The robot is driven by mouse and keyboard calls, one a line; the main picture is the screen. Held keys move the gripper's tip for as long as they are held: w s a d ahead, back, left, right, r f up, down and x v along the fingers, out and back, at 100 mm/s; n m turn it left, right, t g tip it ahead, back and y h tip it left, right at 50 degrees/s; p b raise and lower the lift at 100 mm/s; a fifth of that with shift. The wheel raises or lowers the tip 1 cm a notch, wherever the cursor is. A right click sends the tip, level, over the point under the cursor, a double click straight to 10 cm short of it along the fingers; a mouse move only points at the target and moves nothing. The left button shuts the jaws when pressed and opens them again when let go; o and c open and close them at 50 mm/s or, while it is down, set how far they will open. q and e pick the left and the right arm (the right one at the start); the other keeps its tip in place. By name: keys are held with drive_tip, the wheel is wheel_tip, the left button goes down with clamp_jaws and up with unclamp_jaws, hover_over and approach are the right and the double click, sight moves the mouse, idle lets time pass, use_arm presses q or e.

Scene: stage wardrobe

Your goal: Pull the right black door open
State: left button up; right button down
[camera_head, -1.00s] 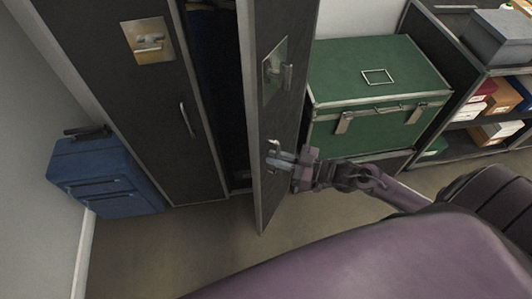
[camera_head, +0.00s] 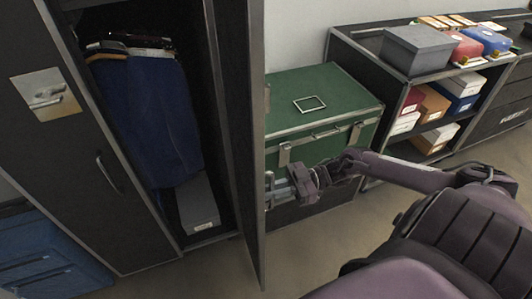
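The right black door (camera_head: 240,120) of the wardrobe stands open and shows nearly edge-on, with its outer face turned to the right. The left black door (camera_head: 75,110) is closed and has a metal plate and a bar handle. My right gripper (camera_head: 272,190) is at the outer face of the right door, at handle height. The handle and the fingertips are mostly hidden or too small to tell whether the fingers are closed on it. My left gripper is not in view.
Inside the open compartment hang blue garments (camera_head: 145,115) above a grey box (camera_head: 197,205). A green trunk (camera_head: 320,105) stands right of the door, close behind my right gripper. A shelf unit (camera_head: 375,65) with boxes is further right. A blue suitcase (camera_head: 45,255) stands at lower left.

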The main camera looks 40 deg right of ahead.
drive_tip(key=shift+d+f, duration=0.1)
drive_tip(key=shift+d, duration=0.3)
drive_tip(key=c, duration=1.8)
unclamp_jaws()
drive_tip(key=shift+d, duration=0.15)
drive_tip(key=shift+b+v, duration=0.7)
drive_tip(key=shift+v, duration=3.1)
